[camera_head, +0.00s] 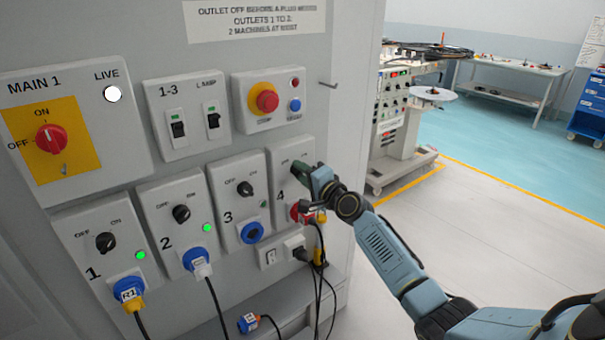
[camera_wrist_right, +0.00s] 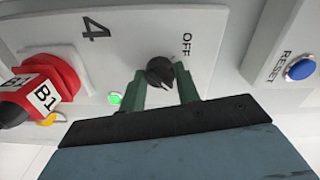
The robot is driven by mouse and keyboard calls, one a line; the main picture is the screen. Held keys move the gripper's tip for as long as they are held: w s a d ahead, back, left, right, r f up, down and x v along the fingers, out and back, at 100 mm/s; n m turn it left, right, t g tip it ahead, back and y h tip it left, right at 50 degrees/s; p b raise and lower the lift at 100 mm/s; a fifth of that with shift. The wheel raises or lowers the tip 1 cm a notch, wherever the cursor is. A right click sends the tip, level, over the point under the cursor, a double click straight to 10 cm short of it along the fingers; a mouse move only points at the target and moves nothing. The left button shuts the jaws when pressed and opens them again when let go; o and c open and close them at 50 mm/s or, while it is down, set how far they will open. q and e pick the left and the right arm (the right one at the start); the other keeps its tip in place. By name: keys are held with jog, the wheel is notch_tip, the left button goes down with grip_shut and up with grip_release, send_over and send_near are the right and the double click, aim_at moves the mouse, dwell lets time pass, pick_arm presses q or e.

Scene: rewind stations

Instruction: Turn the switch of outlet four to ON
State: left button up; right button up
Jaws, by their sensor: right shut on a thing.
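The outlet four panel (camera_head: 283,187) is on the right of the lower row, partly hidden by my right gripper (camera_head: 305,172). In the wrist view its black switch knob (camera_wrist_right: 160,71) sits between the green fingers of my right gripper (camera_wrist_right: 162,90), which is shut on it. The OFF label (camera_wrist_right: 187,44) shows beside the knob; the ON label is hidden there. A pale mark on the knob faces away from OFF. The small lamp (camera_wrist_right: 115,98) is lit green. A red plug marked B1 (camera_wrist_right: 38,97) is in outlet four's red socket. My left gripper is out of view.
Outlets one (camera_head: 81,236), two (camera_head: 160,213) and three (camera_head: 222,187) stand to the left, above hanging cables. A stop button (camera_head: 267,101) and blue reset button (camera_head: 295,105) sit just above outlet four. Open floor (camera_head: 480,215) lies to the right.

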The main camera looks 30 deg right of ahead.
dwell(0.3)
jog(key=o, duration=1)
jog(key=s, duration=0.9)
jog(key=s+d+p, duration=0.1)
jog(key=s, duration=0.3)
jog(key=shift+s, duration=0.2)
jog(key=shift+f, duration=0.1)
